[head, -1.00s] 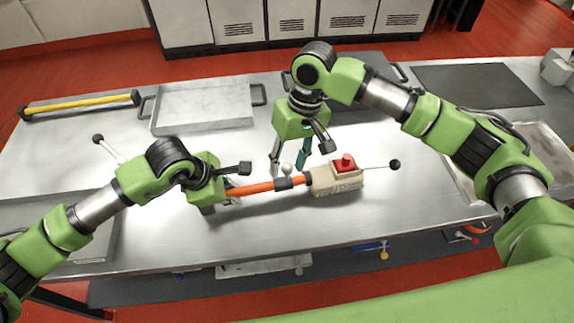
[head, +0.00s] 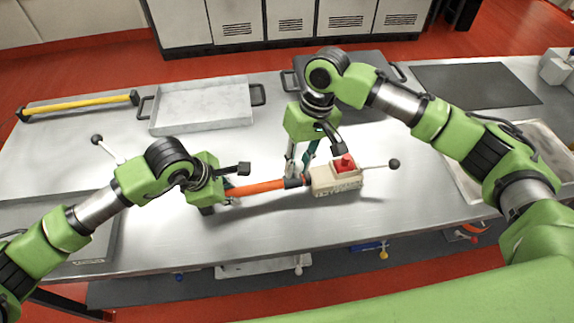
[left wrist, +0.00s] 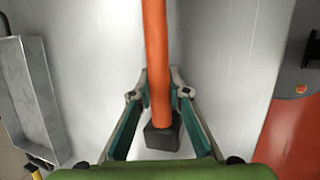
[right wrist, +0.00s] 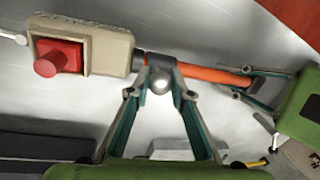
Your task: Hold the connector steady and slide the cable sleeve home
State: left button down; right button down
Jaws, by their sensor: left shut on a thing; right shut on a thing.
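The connector (head: 336,179) is a beige block with a red button (head: 345,163) on top, at the right end of an orange cable (head: 255,187). It also shows in the right wrist view (right wrist: 110,45). The dark sleeve (head: 295,182) sits around the cable close against the connector's left end.
A steel tray (head: 203,128) stands at the back left, with a yellow bar (head: 80,106) beside it. A dark mat (head: 475,85) lies at the back right. A thin rod with a black ball (head: 393,165) sticks out right of the connector. The table front (head: 300,225) is clear.

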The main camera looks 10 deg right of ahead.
pick_arm(q)
jog(key=shift+s+a+f, duration=0.15)
jog(key=shift+s+f, duration=0.15)
jog(key=shift+f, duration=0.15)
pick_arm(e)
jog(key=shift+w+d, duration=0.1)
jog(key=shift+d, duration=1.05)
jog(key=c, duration=1.8)
grip_release()
jog(key=r, duration=0.4)
jog(key=d+r, duration=0.1)
jog(key=r, duration=0.3)
jog(key=d+r, duration=0.1)
jog(key=r, duration=0.2)
jog(key=shift+w+d+r, duration=0.1)
jog(key=shift+w+r, duration=0.1)
jog(key=shift+r, duration=0.2)
pick_arm(q)
jog(key=c, duration=1.8)
grip_release()
jog(key=shift+w, duration=0.1)
jog(key=shift+c, duration=0.2)
jog(key=shift+w+r, duration=0.1)
pick_arm(e)
jog(key=shift+w, duration=0.1)
